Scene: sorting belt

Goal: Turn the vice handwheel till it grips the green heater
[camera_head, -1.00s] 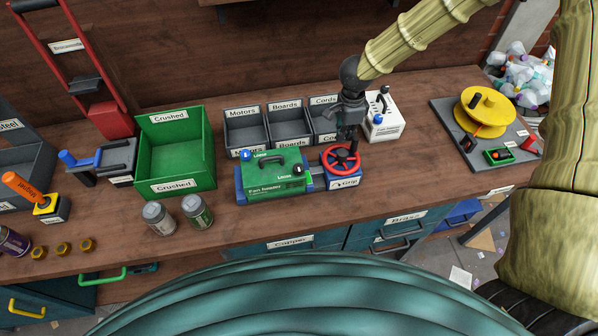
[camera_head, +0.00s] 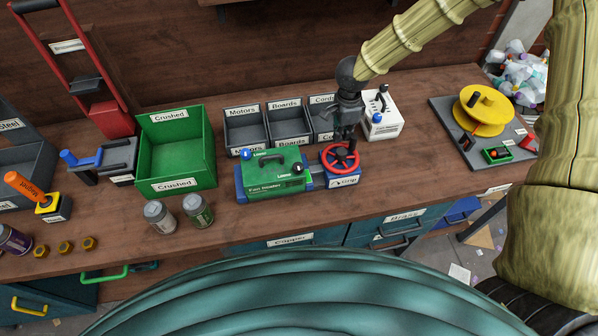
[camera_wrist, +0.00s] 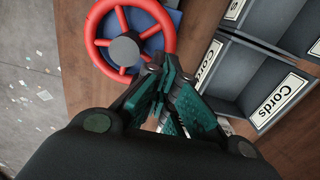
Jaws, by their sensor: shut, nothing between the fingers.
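The green heater (camera_head: 272,172) sits in the blue vice (camera_head: 240,190) on the bench, in the head view. The red handwheel (camera_head: 331,166) is on top of the vice's right-hand block, which bears a "Grip" label (camera_head: 344,183). My gripper (camera_head: 346,145) points down over the back of the wheel, its fingers shut and empty. In the wrist view the handwheel (camera_wrist: 98,42) with its grey hub is at upper left, and my gripper's closed fingertips (camera_wrist: 163,68) are at its rim. I cannot tell whether they touch it. The heater is not seen in the wrist view.
Grey bins (camera_head: 246,130) for motors, boards and cords stand just behind the vice. A white box (camera_head: 384,124) is close to the right of my gripper. A green "Crushed" bin (camera_head: 177,185) and two jars (camera_head: 160,216) are at left.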

